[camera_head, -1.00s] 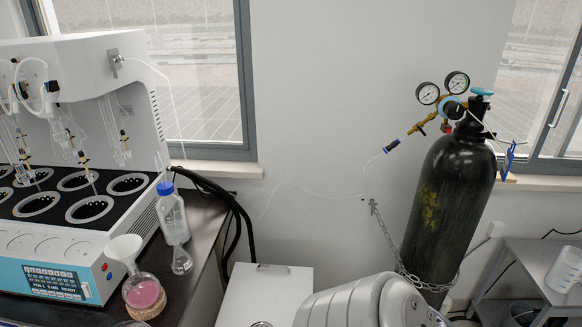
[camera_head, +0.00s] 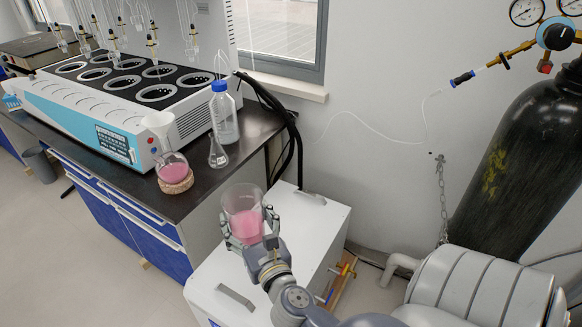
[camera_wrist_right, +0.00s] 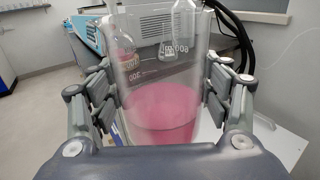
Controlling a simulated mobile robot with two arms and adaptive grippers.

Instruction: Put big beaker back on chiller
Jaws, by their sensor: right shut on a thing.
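The big beaker (camera_head: 243,205) is clear glass with pink liquid in its lower part. My right gripper (camera_head: 247,232) is shut around it and holds it upright over or on the white box-shaped unit (camera_head: 318,222), which may be the chiller. I cannot tell whether the beaker's base touches the unit's top. In the right wrist view the beaker (camera_wrist_right: 160,112) fills the middle between the two fingers, with its graduation marks showing. My left gripper is not in view.
The dark bench (camera_head: 255,133) holds the multi distiller (camera_head: 120,115), a round flask of pink liquid (camera_head: 173,170) on a cork ring with a funnel, a blue-capped bottle (camera_head: 223,115) and a small flask (camera_head: 217,155). A black gas cylinder (camera_head: 525,165) stands at right.

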